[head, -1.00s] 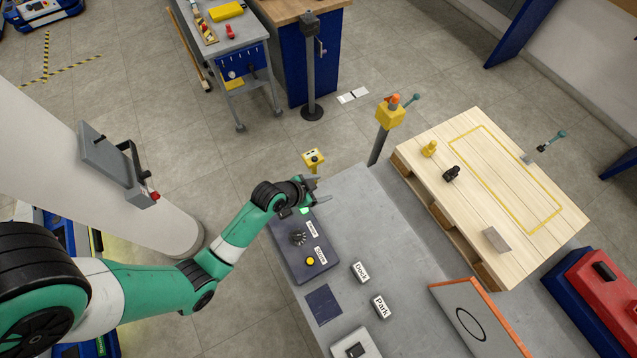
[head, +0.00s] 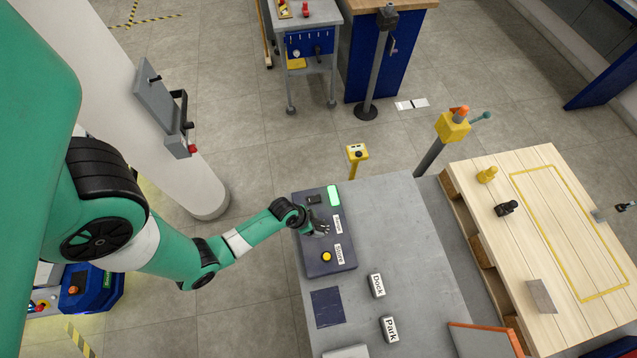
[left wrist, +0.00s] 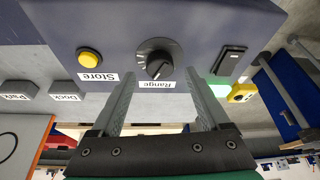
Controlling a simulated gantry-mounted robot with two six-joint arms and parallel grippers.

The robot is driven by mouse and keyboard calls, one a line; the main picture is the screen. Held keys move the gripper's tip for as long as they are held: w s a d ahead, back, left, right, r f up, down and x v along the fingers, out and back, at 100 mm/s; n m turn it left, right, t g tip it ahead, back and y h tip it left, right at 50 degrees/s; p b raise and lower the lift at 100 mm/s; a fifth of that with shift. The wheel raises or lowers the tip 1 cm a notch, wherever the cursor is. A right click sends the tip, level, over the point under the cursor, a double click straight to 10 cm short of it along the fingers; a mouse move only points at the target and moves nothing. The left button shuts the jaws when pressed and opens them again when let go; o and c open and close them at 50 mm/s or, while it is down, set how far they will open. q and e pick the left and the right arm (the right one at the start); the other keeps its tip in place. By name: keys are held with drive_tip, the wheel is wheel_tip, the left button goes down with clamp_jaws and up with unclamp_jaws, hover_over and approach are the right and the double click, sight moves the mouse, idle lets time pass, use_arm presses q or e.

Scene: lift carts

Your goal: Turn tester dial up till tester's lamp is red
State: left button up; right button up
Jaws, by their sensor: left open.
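The tester is a dark blue-purple box (head: 338,262) on the grey bench. Its lamp (head: 334,195) glows green and shows partly in the left wrist view (left wrist: 220,89). Its black dial (left wrist: 157,64) has a white pointer mark and a "Range" label. My left gripper (head: 320,226) is over the tester at the dial and largely hides it in the head view. In the left wrist view, its open fingers (left wrist: 160,86) point toward the dial, one to each side; I see no clear contact. My right gripper is not in view.
On the tester, a yellow button (head: 327,257) labelled "Store" is near the dial, and a black switch (left wrist: 229,61) is beside the lamp. "Dock" (head: 377,285) and "Park" (head: 388,329) blocks stand on the bench. A pallet table (head: 548,225) is to the right.

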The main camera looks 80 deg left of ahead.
sight(320, 227)
use_arm(q)
drive_tip(key=x, duration=0.2)
drive_tip(key=shift+w+f, duration=0.15)
drive_tip(key=shift+f, duration=0.1)
drive_tip(key=shift+c, duration=0.3)
clamp_jaws()
